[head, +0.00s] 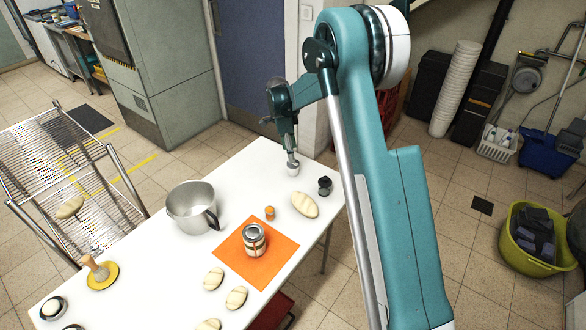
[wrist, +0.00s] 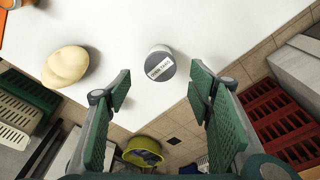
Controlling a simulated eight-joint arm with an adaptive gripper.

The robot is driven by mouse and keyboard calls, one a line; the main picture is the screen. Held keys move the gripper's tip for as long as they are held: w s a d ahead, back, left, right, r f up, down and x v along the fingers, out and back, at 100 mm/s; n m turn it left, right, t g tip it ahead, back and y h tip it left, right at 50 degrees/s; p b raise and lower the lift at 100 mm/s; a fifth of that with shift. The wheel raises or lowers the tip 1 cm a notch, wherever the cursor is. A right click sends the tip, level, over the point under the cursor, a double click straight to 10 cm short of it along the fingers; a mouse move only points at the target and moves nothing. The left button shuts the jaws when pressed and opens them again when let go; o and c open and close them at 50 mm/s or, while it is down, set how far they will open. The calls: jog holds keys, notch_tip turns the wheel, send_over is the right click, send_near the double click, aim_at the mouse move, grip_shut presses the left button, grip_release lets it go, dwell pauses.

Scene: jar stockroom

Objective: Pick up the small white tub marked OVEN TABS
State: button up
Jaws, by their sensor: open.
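The small white tub (head: 293,170) stands on the white table near its far end in the head view. In the wrist view the tub (wrist: 160,63) shows a grey round face with a white label reading OVEN TABS. My gripper (head: 291,153) is just above the tub in the head view. In the wrist view my gripper (wrist: 158,84) is open, its green fingers spread wide. The tub shows just beyond the gap between the fingertips, roughly centred, with nothing held.
A pale bread-like loaf (head: 305,204) and a small dark jar (head: 325,187) are near the tub. An orange mat (head: 229,254) bears a glass jar (head: 255,240). A metal pot (head: 190,207) stands farther left. The table edge runs close to the tub.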

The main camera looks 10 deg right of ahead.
aim_at(293, 164)
jog(key=shift+f, duration=0.2)
jog(key=shift+d+f, duration=0.15)
jog(key=shift+f, duration=1.1)
jog(key=shift+d+f+b, duration=0.25)
jog(key=shift+f+b, duration=0.15)
jog(key=shift+f, duration=0.9)
jog(key=shift+d+f+b, duration=0.2)
jog(key=shift+f+b, duration=0.15)
jog(key=shift+f, duration=0.9)
jog(key=c, duration=1.1)
jog(key=shift+r+p, duration=0.8)
jog(key=shift+r, duration=4.25)
